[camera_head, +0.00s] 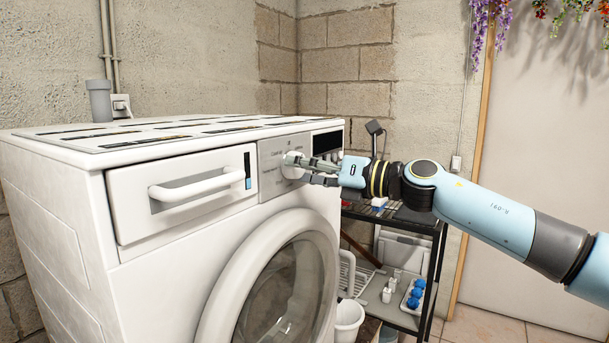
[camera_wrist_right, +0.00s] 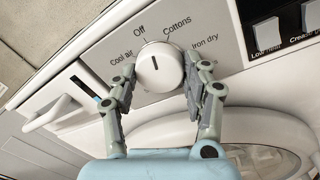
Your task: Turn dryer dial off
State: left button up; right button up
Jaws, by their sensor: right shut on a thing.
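The white dryer (camera_head: 130,170) stands at the left in the head view. Its round white dial (camera_wrist_right: 160,68) sits on the grey control panel (camera_head: 270,157), with the labels Cool air, Off, Cottons and Iron dry around it. The dark mark on the dial tilts up and left, roughly toward Off. My right gripper (camera_head: 311,168) has its fingers on either side of the dial and is shut on it. In the right wrist view the fingers flank the dial left and right. My left gripper is in neither view.
A white drawer handle (camera_head: 195,185) sticks out left of the dial. The round door (camera_head: 285,285) bulges out below. A dark shelf rack (camera_head: 425,228) with small items stands right of the dryer, under my right arm. A white bucket (camera_head: 348,322) is below.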

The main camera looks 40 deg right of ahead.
jog(key=shift+f+n+b, duration=0.2)
jog(key=shift+n+b, duration=0.4)
jog(key=shift+n, duration=1.1)
jog(key=o, duration=1.2)
jog(key=shift+r, duration=0.1)
jog(key=shift+c, duration=0.2)
jog(key=shift+r, duration=0.15)
notch_tip(320, 180, up, 10)
jog(key=shift+d, duration=0.1)
